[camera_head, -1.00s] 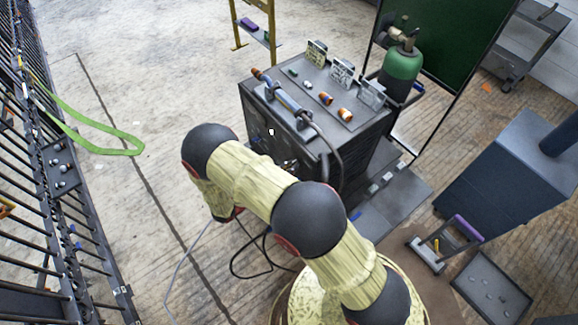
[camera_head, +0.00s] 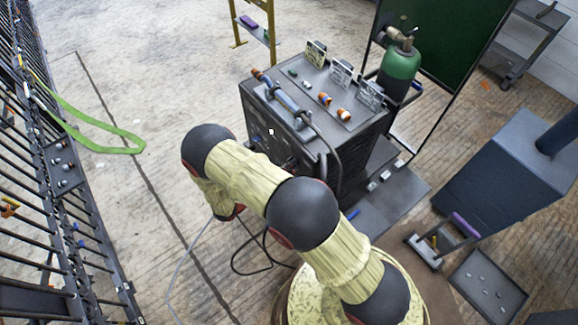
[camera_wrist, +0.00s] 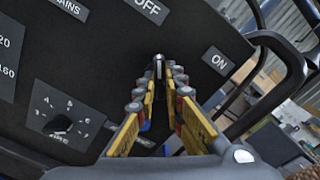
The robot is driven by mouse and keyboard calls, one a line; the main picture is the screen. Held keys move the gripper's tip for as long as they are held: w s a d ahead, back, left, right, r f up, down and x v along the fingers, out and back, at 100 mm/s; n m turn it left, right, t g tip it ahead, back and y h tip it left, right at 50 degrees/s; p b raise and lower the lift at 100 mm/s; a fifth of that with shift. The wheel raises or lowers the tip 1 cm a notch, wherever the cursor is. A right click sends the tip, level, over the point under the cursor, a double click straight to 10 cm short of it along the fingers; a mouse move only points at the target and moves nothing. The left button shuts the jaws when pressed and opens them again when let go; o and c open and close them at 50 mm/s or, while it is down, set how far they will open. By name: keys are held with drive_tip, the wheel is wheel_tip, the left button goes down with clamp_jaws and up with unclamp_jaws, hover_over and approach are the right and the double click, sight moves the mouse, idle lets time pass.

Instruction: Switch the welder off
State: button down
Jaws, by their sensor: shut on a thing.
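The welder (camera_head: 358,143) is a dark box-shaped cabinet right of my arm in the head view. In the wrist view its dark front panel (camera_wrist: 95,72) fills the left and middle, with an OFF label (camera_wrist: 148,8) at the top and an ON label (camera_wrist: 217,60) to the right. A small dark switch lever (camera_wrist: 158,61) stands between these labels. My gripper (camera_wrist: 158,75) has its yellow fingers closed together at the tips on this lever. The lever's base is partly hidden by the fingers. In the head view my arm hides the gripper.
A rotary dial (camera_wrist: 62,123) sits lower left on the panel. A handle bar (camera_wrist: 282,50) curves along the panel's right side. A green gas cylinder (camera_head: 400,66) stands behind the welder, and a blue-grey cabinet (camera_head: 510,170) is at right. Open floor (camera_head: 150,90) lies left.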

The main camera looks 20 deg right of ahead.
drive_tip(key=shift+n, duration=0.3)
idle(0.4)
drive_tip(key=c, duration=2)
unclamp_jaws()
drive_tip(key=shift+o, duration=0.5)
drive_tip(key=v, duration=1.2)
